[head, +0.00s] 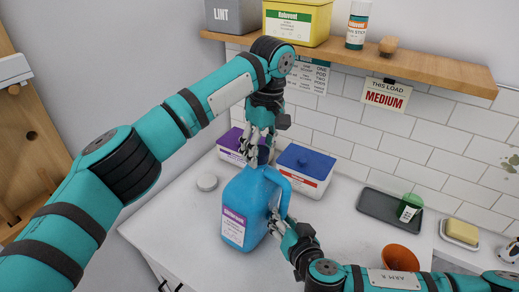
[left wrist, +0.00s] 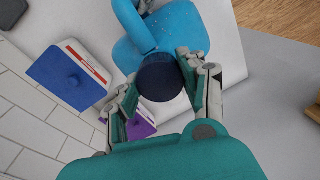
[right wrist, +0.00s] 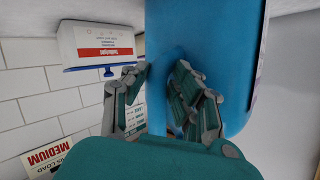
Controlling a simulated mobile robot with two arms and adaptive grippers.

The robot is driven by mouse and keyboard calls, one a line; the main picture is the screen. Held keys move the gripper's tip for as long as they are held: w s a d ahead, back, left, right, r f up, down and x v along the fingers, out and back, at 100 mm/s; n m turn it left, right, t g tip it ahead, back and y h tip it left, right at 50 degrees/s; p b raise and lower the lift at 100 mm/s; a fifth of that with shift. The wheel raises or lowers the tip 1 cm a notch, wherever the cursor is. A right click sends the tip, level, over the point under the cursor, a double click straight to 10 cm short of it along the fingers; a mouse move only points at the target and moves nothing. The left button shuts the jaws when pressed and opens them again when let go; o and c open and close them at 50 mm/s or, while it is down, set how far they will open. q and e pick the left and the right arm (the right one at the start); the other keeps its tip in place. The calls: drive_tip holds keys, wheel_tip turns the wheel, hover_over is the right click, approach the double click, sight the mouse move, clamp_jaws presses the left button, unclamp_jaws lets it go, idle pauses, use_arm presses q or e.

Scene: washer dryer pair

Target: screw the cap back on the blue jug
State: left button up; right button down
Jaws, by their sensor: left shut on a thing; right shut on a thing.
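The blue jug (head: 245,205) stands upright on the white counter, with a purple and white label on its front. My left gripper (head: 262,145) comes down from above and is shut on the dark blue cap (left wrist: 160,82) at the jug's mouth. In the head view the cap is mostly hidden by the fingers, and I cannot tell whether its threads are engaged. My right gripper (head: 281,222) is shut on the jug's handle (head: 286,190) at its lower right. In the right wrist view the fingers (right wrist: 162,82) close against the blue plastic.
A white tub with a blue lid (head: 305,165) and a purple box (head: 232,147) stand behind the jug. A dark tray (head: 385,208), an orange bowl (head: 398,258) and a sponge (head: 461,231) are at right. A wooden shelf (head: 430,68) hangs above.

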use_arm(q)
drive_tip(key=m, duration=0.8)
drive_tip(key=shift+m, duration=0.3)
drive_tip(key=m, duration=0.8)
drive_tip(key=shift+w+m, duration=0.1)
drive_tip(key=shift+m, duration=0.2)
drive_tip(key=m, duration=0.8)
drive_tip(key=shift+m, duration=0.4)
drive_tip(key=m, duration=1)
drive_tip(key=shift+f, duration=0.1)
drive_tip(key=o, duration=1.4)
